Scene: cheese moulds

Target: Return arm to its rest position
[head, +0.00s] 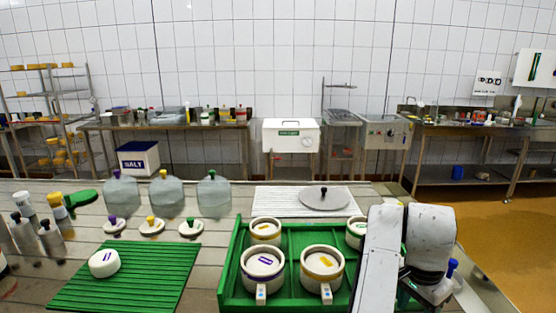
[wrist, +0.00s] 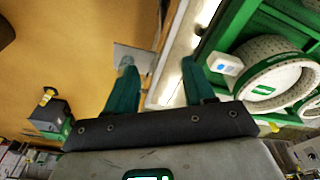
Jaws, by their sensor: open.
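My arm stands at the right of the head view, over the right side of the green crate (head: 232,270). In the wrist view my gripper (wrist: 157,82) is open, with two green fingers apart and nothing between them. The fingers are beside the crate's edge (wrist: 232,28), over the table border and the floor. A mould with a green label (wrist: 278,82) sits in the crate to the right of the fingers; a white tag (wrist: 226,63) is at its side. In the head view my arm hides part of the crate's right side.
The crate holds white moulds with purple (head: 263,262) and yellow labels (head: 321,263). A white round piece (head: 104,263) lies on the green ribbed mat (head: 150,285). Small lids (head: 152,226) and clear containers (head: 166,190) stand behind. A round grey lid (head: 325,200) lies behind the crate.

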